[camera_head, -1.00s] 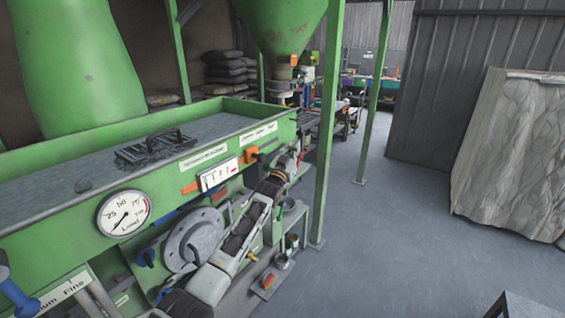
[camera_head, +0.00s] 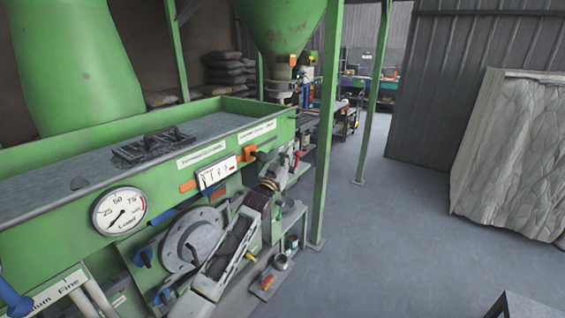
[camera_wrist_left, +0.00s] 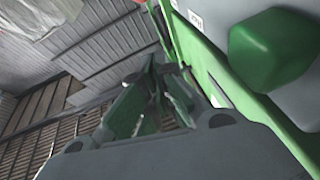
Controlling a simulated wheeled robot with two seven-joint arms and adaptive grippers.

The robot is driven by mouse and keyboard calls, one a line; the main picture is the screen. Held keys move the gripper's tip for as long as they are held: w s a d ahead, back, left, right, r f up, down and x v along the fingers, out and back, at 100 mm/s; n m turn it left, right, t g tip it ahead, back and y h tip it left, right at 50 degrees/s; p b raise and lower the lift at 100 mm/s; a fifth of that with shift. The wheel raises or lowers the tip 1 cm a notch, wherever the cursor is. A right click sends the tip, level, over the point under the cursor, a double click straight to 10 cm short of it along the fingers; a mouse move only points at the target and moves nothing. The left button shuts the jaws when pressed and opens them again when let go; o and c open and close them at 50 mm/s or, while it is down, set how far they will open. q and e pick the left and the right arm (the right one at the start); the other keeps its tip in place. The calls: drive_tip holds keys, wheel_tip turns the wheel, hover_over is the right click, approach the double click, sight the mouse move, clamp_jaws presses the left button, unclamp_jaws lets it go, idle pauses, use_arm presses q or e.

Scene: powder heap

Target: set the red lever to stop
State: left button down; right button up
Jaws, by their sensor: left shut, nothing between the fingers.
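A small red lever (camera_head: 297,158) shows at the far right end of the green machine, just beyond my left arm. It is small here, and its stop marking cannot be read. My left gripper (camera_head: 268,185) is at the end of the grey and dark arm along the machine's front, to the left of and nearer than the lever. It appears apart from the lever. In the left wrist view the gripper fingers (camera_wrist_left: 155,80) are shut and empty, and I cannot make out the red lever there. My right gripper is not in view.
The green machine's panel carries a round load gauge (camera_head: 119,210), a white display (camera_head: 217,173) and an orange knob (camera_head: 250,153). A green post (camera_head: 326,130) stands right of the lever. The floor at right is open.

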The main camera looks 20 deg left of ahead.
use_arm(q)
drive_tip(key=s, duration=0.3)
drive_tip(key=shift+s+a+f+b, duration=0.1)
drive_tip(key=shift+s+a+b, duration=0.2)
drive_tip(key=shift+a, duration=0.1)
drive_tip(key=shift+f, duration=0.1)
